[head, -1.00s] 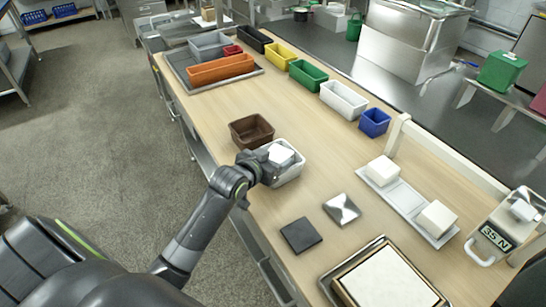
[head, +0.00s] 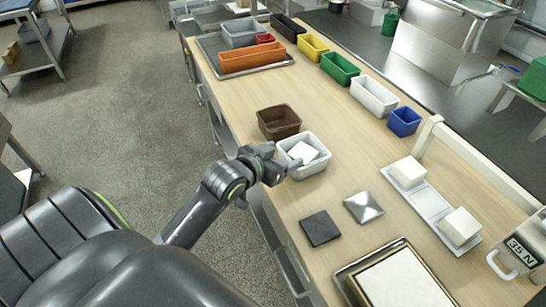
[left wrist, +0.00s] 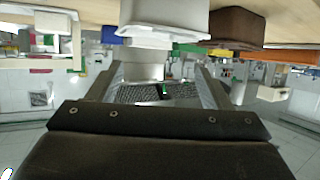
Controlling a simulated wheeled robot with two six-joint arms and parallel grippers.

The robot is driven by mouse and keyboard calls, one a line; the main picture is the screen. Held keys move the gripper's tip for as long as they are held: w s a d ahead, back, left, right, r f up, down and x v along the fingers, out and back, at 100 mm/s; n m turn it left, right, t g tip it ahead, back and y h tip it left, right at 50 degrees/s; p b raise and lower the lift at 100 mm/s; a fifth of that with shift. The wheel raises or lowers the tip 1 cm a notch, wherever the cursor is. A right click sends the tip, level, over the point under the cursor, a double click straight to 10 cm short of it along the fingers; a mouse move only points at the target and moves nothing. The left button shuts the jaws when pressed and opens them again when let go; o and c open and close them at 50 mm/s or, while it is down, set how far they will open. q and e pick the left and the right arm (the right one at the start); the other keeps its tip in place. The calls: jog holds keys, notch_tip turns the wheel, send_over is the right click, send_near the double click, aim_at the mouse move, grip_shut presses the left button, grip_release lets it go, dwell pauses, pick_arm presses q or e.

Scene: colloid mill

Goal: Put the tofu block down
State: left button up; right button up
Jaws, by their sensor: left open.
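A white tofu block (head: 303,152) lies inside the white bin (head: 327,159) near the table's front edge. My left gripper (head: 287,170) is open and empty at the bin's near left side, by its rim, apart from the block. In the left wrist view, the open fingers of my left gripper (left wrist: 163,80) show with no block between them. The white bin (left wrist: 165,28) is at the top of that view, and its inside is hidden there. My right gripper is not in view.
A brown bin (head: 278,122) stands just behind the white one. A dark square plate (head: 320,228) and a shiny metal plate (head: 363,207) lie in front. Two more white blocks sit on a white tray (head: 433,206) at right. Bare table lies between.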

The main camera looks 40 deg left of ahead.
pick_arm(q)
jog(key=v, duration=0.3)
jog(key=shift+s, duration=0.15)
dwell(0.4)
jog(key=s+a+f+n+g+y, duration=0.1)
jog(key=s+f+g, duration=0.5)
jog(key=s, duration=0.5)
jog(key=s+f+g+y, duration=0.2)
jog(key=s+f+g, duration=0.1)
jog(key=s+f, duration=0.65)
notch_tip(320, 180, down, 22)
jog(key=s+a+g, duration=0.2)
jog(key=s+d+f+g+h, duration=0.1)
jog(key=s+f, duration=1.4)
jog(key=f, duration=0.2)
jog(key=shift+s+d, duration=0.2)
jog(key=shift+d, duration=0.1)
